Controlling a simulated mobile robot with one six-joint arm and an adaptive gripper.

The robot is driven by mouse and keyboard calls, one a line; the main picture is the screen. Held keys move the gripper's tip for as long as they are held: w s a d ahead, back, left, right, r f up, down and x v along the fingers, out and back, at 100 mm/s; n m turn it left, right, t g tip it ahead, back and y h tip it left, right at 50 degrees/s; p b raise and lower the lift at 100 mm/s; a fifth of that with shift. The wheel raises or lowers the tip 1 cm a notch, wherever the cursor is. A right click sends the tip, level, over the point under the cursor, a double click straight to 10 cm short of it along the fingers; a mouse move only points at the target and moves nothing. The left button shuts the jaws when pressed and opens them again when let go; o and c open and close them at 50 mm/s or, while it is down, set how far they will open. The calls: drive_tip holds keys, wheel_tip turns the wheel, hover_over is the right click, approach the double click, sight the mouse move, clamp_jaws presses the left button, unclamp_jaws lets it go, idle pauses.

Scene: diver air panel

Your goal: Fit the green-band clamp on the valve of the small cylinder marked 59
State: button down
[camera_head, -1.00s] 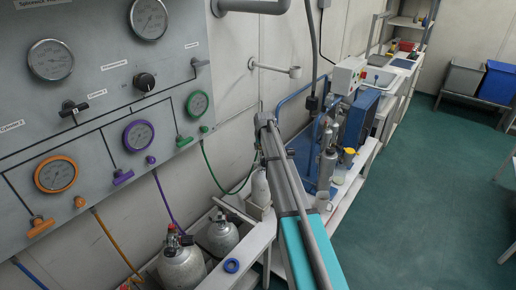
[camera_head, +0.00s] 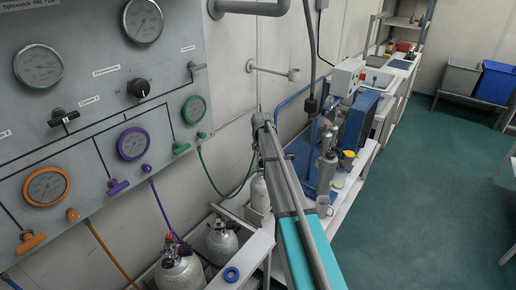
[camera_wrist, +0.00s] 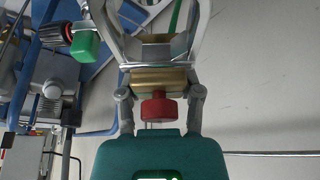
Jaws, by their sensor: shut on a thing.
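In the wrist view my gripper (camera_wrist: 157,45) is shut on a metal clamp with a brass-coloured block (camera_wrist: 158,79) and a red knob (camera_wrist: 158,107) towards my palm. A green hose (camera_wrist: 175,14) shows just beyond it. In the head view a green hose (camera_head: 218,188) hangs from the panel and passes behind my arm, whose far end hides the gripper. Grey cylinders stand low by the wall: one at front (camera_head: 180,272), one behind it (camera_head: 222,243), and a pale one partly behind my arm (camera_head: 259,191). I cannot read the number 59 on any of them.
The gauge panel (camera_head: 96,92) is at left, with orange and purple hoses hanging. A blue ring (camera_head: 231,274) lies on the bench edge. A blue machine (camera_head: 364,110) and metal bottles stand right of my arm. A green block (camera_wrist: 84,47) is left of my fingers. Floor at right is clear.

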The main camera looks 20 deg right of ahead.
drive_tip(key=shift+f+b, duration=0.9)
drive_tip(key=shift+f, duration=0.1)
drive_tip(key=shift+f+b, duration=2.05)
drive_tip(key=shift+b, duration=0.05)
idle(2.0)
drive_tip(key=shift+c, duration=0.9)
unclamp_jaws()
drive_tip(key=shift+r, duration=0.15)
